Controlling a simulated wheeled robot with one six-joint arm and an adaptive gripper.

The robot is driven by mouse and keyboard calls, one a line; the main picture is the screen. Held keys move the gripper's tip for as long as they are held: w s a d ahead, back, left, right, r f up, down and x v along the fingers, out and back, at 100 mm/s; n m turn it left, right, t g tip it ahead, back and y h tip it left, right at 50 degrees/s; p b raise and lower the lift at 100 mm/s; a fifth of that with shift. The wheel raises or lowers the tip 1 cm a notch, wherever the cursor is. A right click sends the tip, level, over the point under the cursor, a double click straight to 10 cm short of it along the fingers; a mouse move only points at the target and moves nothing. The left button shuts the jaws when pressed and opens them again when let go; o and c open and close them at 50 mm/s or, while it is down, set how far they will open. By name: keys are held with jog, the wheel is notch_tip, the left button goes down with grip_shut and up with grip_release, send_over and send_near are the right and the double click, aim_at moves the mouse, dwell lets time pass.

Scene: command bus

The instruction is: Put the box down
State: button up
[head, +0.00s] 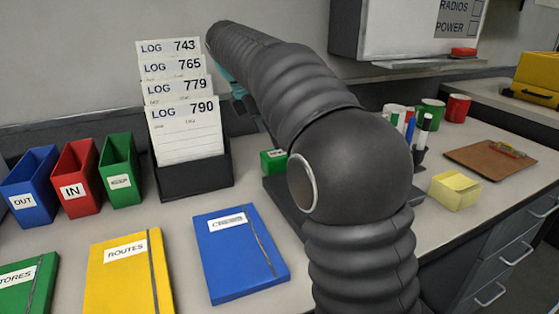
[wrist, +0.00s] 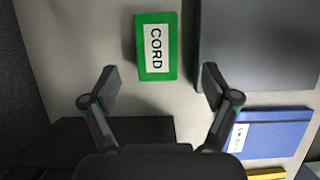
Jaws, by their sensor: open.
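The green box (wrist: 155,46) with a white CORD label rests on the grey counter (wrist: 85,30) in the wrist view. It also shows in the head view (head: 273,161), small and partly hidden by my arm, just right of the black log card rack (head: 195,174). My gripper (wrist: 159,82) is open and empty. Its two fingers are spread apart, and the box lies ahead of the fingertips, roughly centred between them and not touching either. In the head view my arm hides most of the gripper.
A dark grey slab (wrist: 258,45) lies close to the box's right. A blue notebook (head: 241,252) and yellow ROUTES notebook (head: 125,273) lie in front. Blue, red (head: 76,178) and green bins stand left. Mugs, pens, a yellow note pad (head: 455,190) and a clipboard (head: 490,158) are right.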

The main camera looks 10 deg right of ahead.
jog(key=shift+w+x, duration=0.2)
jog(key=shift+x, duration=3.15)
jog(key=c, duration=1.4)
jog(key=shift+r, duration=0.1)
jog(key=shift+r, duration=0.45)
jog(key=r, duration=0.2)
jog(key=d+r, duration=0.1)
jog(key=shift+s+r, duration=0.2)
jog(key=shift+r, duration=0.2)
jog(key=s+d+r, duration=0.1)
jog(key=d+r, duration=0.1)
jog(key=d, duration=0.1)
jog(key=s+d+r, duration=0.1)
jog(key=d+r, duration=0.1)
jog(key=d, duration=0.1)
jog(key=s+d+r, duration=0.2)
jog(key=d, duration=0.1)
jog(key=shift+d+r, duration=0.1)
jog(key=shift+d, duration=0.25)
